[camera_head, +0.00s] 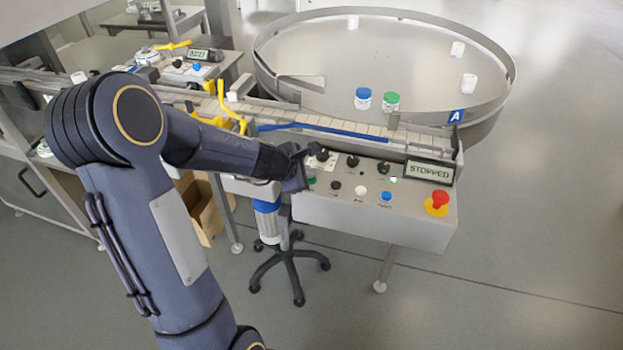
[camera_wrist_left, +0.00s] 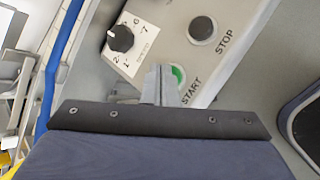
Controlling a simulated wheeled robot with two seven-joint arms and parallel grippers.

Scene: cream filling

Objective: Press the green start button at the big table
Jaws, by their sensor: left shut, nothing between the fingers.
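The green start button (camera_wrist_left: 178,73) sits on the grey control panel (camera_head: 410,228), beside the word START in the left wrist view. My left gripper (camera_wrist_left: 160,88) is shut and empty, with its fingertips right at the button and covering part of it. I cannot tell whether they touch it. In the head view the left gripper (camera_head: 303,166) is at the panel's left end, and a bit of the green button (camera_head: 311,181) shows beside it. The panel display (camera_head: 430,171) reads STOPPED. The right gripper is not in view.
A black dial (camera_wrist_left: 120,38) and the black STOP button (camera_wrist_left: 201,28) are close to the fingers. A red emergency knob (camera_head: 438,202) is at the panel's right end. Behind the panel are a conveyor and a big round table (camera_head: 390,40) with several jars. A stool (camera_head: 285,262) stands below.

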